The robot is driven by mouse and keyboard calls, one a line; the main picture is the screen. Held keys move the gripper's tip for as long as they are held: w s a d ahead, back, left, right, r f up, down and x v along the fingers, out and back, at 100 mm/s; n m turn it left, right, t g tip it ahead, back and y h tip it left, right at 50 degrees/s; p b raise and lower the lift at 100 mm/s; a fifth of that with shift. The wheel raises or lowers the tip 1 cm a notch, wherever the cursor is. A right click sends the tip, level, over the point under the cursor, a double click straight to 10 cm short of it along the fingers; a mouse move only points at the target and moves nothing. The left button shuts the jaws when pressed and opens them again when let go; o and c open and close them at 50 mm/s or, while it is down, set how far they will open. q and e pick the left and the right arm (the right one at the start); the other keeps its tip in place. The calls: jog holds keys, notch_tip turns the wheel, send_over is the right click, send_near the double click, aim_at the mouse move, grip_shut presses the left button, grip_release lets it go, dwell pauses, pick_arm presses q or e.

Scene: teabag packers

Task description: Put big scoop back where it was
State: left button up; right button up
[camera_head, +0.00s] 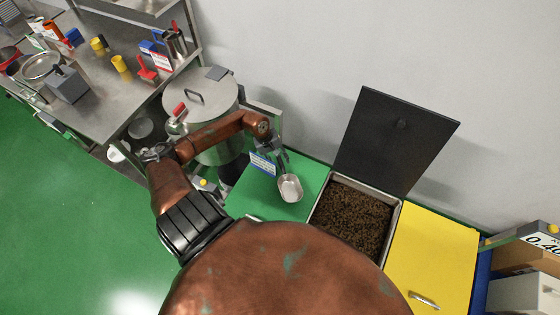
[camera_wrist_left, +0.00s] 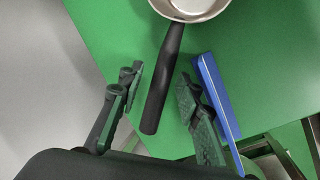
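The big scoop, a metal bowl (camera_head: 290,188) with a black handle, lies on a green top (camera_head: 248,198) beside the open bin. In the left wrist view the black handle (camera_wrist_left: 165,80) points down between my fingers, and part of the metal bowl (camera_wrist_left: 190,8) shows at the top edge. My left gripper (camera_head: 281,157) is over the handle end of the scoop. In the wrist view my left gripper (camera_wrist_left: 160,95) is open, with a finger on each side of the handle and gaps on both sides. My right gripper is not in view.
A blue-edged sign (camera_head: 263,163) stands close beside the gripper and also shows in the wrist view (camera_wrist_left: 218,100). A bin of brown granules (camera_head: 312,216) has its dark lid (camera_head: 390,140) raised. A yellow lid (camera_head: 432,255) is right of it. A large steel pot (camera_head: 202,98) stands left.

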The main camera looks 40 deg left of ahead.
pick_arm(q)
jog(key=shift+r, duration=0.1)
jog(key=shift+a+r, duration=0.2)
jog(key=shift+r, duration=0.1)
jog(key=b+v, duration=0.1)
jog(key=v, duration=1)
jog(key=shift+r+b, duration=0.2)
jog(key=shift+b, duration=0.1)
jog(key=shift+d+f, duration=0.1)
jog(key=shift+d, duration=0.05)
